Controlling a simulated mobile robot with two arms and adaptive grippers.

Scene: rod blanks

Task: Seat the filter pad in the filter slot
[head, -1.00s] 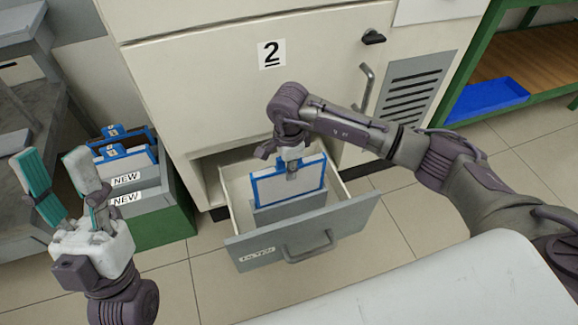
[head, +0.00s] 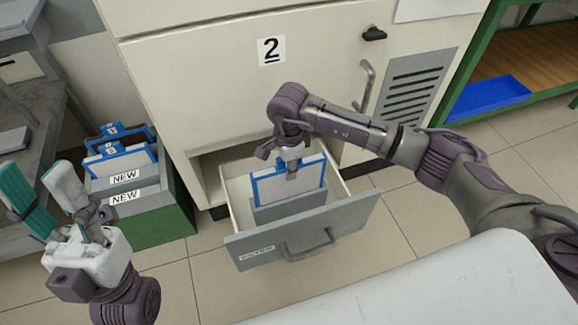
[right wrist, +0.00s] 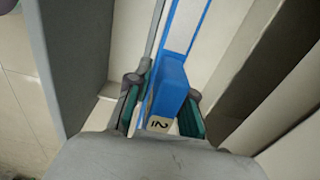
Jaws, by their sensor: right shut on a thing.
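The filter pad (head: 308,178) is a white panel with a blue frame, upright in the open drawer marked FILTER (head: 320,233). My right gripper (head: 292,168) is above it, shut on its top tab. In the right wrist view the blue tab (right wrist: 170,88) with a "2" label sits between the green-padded fingers (right wrist: 160,115). A grey plate (head: 285,207) stands in the drawer in front of the pad and hides its lower part, so I cannot tell how deep it sits. My left gripper (head: 52,203) is open and empty at the left.
A green-based bin with grey dividers labelled NEW (head: 125,196) holds more blue-framed pads (head: 122,160) on the left. The cabinet marked 2 (head: 215,75) rises behind the drawer. A blue tray (head: 488,98) lies on the right shelf. A pale surface is at the front.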

